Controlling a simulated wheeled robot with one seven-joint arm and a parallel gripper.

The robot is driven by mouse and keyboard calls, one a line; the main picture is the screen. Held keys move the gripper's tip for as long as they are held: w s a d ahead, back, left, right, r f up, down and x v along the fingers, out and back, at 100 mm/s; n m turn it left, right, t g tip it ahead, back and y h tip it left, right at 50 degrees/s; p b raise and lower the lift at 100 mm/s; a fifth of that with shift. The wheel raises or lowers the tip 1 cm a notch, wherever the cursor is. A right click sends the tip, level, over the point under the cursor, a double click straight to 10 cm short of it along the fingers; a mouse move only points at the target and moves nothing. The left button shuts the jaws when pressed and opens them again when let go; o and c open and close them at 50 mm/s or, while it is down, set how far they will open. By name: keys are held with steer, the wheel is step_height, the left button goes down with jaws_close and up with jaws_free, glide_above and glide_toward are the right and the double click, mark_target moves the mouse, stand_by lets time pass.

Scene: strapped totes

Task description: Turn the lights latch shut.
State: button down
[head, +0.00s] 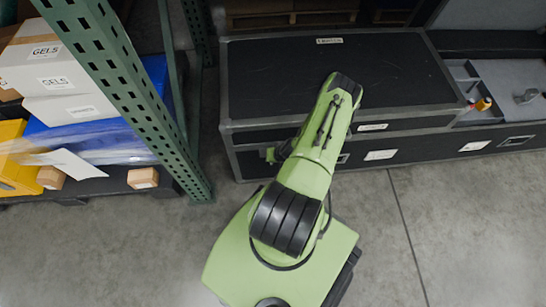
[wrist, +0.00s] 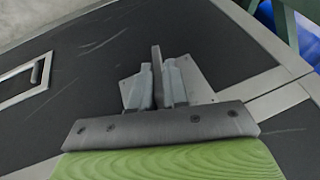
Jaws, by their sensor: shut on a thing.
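In the wrist view, a grey metal latch (wrist: 203,82) sits on the black front of a closed case (wrist: 110,60). Its upright dark tab (wrist: 156,62) stands between the two pale fingers of my gripper (wrist: 158,78), which is shut on it. The fingers and mounting bar hide the lower part of the latch. In the head view the same large black case (head: 320,75) has its lid down, and my green arm reaches over its front. The gripper and latch cannot be made out there. I cannot read the lid label (head: 329,40).
A recessed handle (wrist: 25,80) lies left of the latch. An open case (head: 500,75) with tray compartments stands on the right. A green rack upright (head: 130,95) and shelved boxes (head: 50,65) stand close on the left. The concrete floor in front is clear.

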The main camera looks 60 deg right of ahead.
steer(key=t+y, duration=0.1)
steer(key=t, duration=0.1)
steer(key=m+t+y, duration=0.1)
steer(key=t+y, duration=0.1)
steer(key=shift+s+d+f, duration=0.15)
steer(key=shift+f+m+t+y, duration=0.1)
steer(key=shift+m+t+y, duration=0.6)
steer(key=shift+t+y, duration=0.85)
steer(key=shift+t+h, duration=0.35)
steer(key=shift+t, duration=0.2)
steer(key=c, duration=1.2)
jaws_free()
steer(key=shift+c, duration=0.2)
steer(key=shift+s, duration=0.1)
steer(key=v, duration=1.5)
steer(key=shift+s, duration=0.25)
steer(key=shift+d, duration=0.15)
